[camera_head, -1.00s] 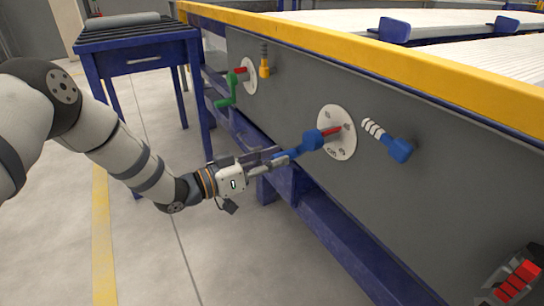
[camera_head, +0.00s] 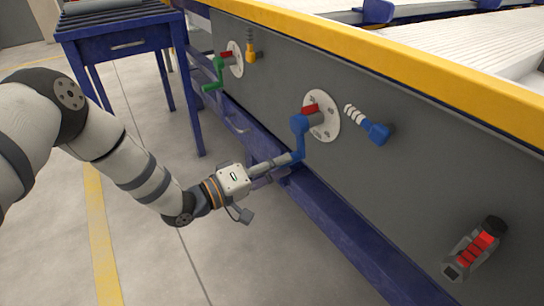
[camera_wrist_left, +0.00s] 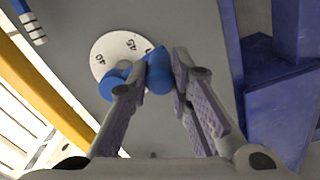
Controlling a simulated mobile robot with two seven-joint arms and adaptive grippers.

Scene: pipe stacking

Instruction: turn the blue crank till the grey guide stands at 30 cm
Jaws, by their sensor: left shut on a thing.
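The blue crank (camera_head: 299,136) sits on a round white dial plate (camera_head: 327,118) on the grey side panel, with a red pointer (camera_head: 310,108) beside its hub. Its arm hangs down from the hub. My left gripper (camera_head: 292,158) is shut on the crank's lower handle end. In the left wrist view its two fingers close around the blue crank (camera_wrist_left: 159,74), and the dial (camera_wrist_left: 113,47) behind shows numbers including 40 and 45. The crank partly covers the dial. I cannot make out the grey guide. My right gripper is not in view.
A red-segmented device (camera_head: 476,249) is lower right. A blue frame beam (camera_head: 330,215) runs below.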

